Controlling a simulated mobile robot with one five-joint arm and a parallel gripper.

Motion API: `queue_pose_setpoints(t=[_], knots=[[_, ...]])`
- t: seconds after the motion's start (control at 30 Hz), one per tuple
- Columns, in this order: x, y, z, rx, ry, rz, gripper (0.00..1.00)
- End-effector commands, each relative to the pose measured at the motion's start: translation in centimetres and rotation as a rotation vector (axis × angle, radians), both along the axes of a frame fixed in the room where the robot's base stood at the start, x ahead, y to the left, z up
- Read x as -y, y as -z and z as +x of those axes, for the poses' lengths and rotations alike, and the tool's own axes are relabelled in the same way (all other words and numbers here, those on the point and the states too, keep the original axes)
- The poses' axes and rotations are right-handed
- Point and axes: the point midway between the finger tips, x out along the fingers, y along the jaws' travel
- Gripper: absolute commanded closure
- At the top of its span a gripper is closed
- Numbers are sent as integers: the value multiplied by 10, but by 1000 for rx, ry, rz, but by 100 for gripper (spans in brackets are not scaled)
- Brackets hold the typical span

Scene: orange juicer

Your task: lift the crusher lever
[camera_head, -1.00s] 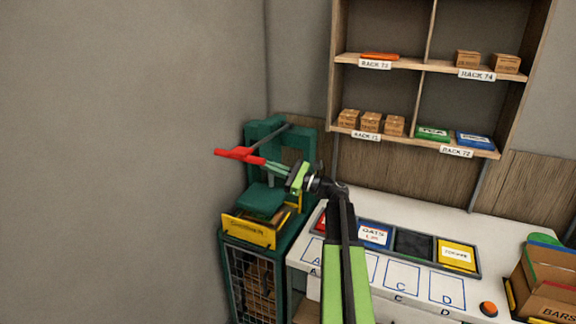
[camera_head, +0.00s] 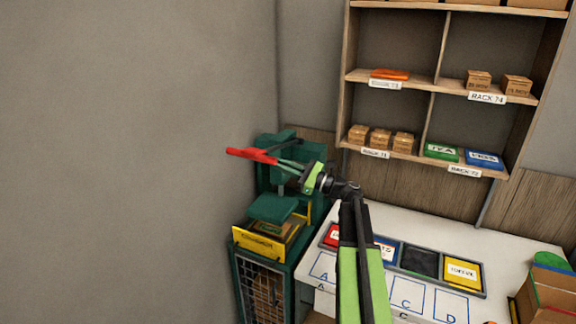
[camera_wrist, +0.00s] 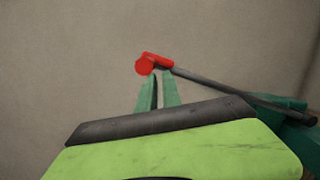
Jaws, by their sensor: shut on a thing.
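The crusher is a dark green press (camera_head: 272,208) at the left of the work table, with a yellow labelled front. Its lever has a red handle (camera_head: 252,155) and a thin dark rod running back to the top of the press. My gripper (camera_head: 279,163) reaches in from the right and is shut on the red handle near where it meets the rod. In the wrist view the two green fingertips (camera_wrist: 158,76) meet the red handle (camera_wrist: 152,63), and the dark rod (camera_wrist: 240,92) slopes down to the right. The exact contact is small.
A grey wall (camera_head: 130,160) stands close on the left of the handle. A wooden shelf (camera_head: 440,85) with boxes hangs behind. The white table (camera_head: 400,225) at the right holds coloured bins and lettered squares. A cardboard box (camera_head: 552,292) stands at far right.

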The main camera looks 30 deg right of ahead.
Motion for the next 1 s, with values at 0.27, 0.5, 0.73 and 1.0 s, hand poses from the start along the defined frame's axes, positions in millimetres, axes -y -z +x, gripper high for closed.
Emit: queue_pose_setpoints(t=[0.27, 0.5, 0.73, 1.0], knots=[[1, 23, 5, 8, -14, 21, 100], [33, 53, -19, -1, -1, 10, 100], [63, 64, -55, -2, 0, 8, 100], [75, 67, -69, -2, -3, 8, 100]])
